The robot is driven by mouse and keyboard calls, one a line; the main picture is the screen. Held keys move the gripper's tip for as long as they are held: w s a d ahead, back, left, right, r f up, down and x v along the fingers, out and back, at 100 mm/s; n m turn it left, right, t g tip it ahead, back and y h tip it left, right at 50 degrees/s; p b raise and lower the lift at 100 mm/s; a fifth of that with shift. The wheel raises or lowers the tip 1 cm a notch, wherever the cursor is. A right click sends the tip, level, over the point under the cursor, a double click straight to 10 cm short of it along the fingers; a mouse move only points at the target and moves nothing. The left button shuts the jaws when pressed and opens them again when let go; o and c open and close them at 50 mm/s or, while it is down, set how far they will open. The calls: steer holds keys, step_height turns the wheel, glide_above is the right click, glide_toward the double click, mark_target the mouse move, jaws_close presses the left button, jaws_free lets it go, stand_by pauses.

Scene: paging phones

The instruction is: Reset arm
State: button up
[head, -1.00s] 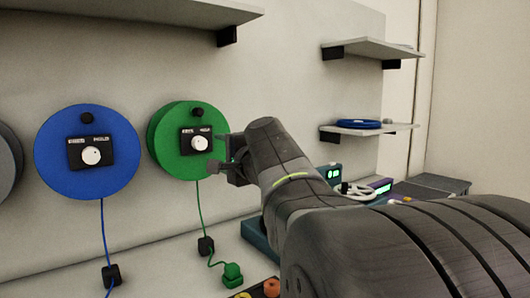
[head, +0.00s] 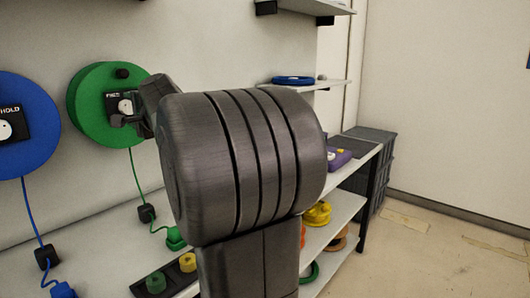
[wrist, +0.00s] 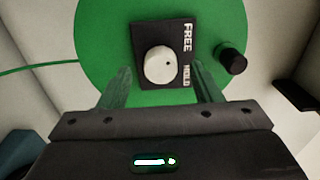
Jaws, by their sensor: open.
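My gripper (head: 130,119) is raised in front of the green wall disc (head: 86,103) in the head view, mostly hidden behind my own arm. In the wrist view my gripper (wrist: 160,88) is open, its two fingers apart and pointing at the black panel on the green disc (wrist: 100,45). The knob shows between the fingers in the picture, and nothing is held. A black peg (wrist: 232,58) sits beside the panel.
A blue disc (head: 28,140) hangs to the left. A green cord runs down to a black block (head: 146,212) and green plug (head: 175,238). Shelves stand at the right, with a blue ring (head: 293,80) on one. Grey crates (head: 385,165) stand beyond; floor at right is clear.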

mark_target(127, 107)
steer(key=shift+x, duration=1.45)
steer(key=shift+s+d, duration=0.1)
